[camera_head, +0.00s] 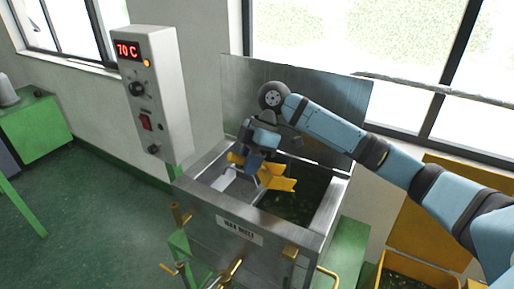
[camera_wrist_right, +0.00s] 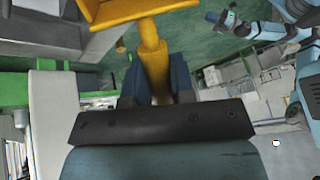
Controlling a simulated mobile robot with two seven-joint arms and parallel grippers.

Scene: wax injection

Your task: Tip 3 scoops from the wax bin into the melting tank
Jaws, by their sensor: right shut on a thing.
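The melting tank (camera_head: 243,238) is an open metal box with a raised lid (camera_head: 335,103) and dark greenish contents. My right gripper (camera_head: 258,160) is over the tank opening, shut on the yellow scoop (camera_head: 277,181). The scoop looks tilted, at or just above the rim level; whether it holds wax I cannot tell. In the right wrist view the scoop's handle (camera_wrist_right: 153,62) runs between the blue fingers (camera_wrist_right: 160,90). The yellow wax bin (camera_head: 408,283) with green-brown pieces is at the lower right, partly cut off. My left gripper (camera_wrist_right: 226,18) shows small in the wrist view, its jaws unclear.
A grey control box (camera_head: 155,92) reading 70 C stands left of the tank. A green table (camera_head: 32,125) is at the far left. Brass valves (camera_head: 231,268) and a yellow handle (camera_head: 328,275) stick out at the tank's front.

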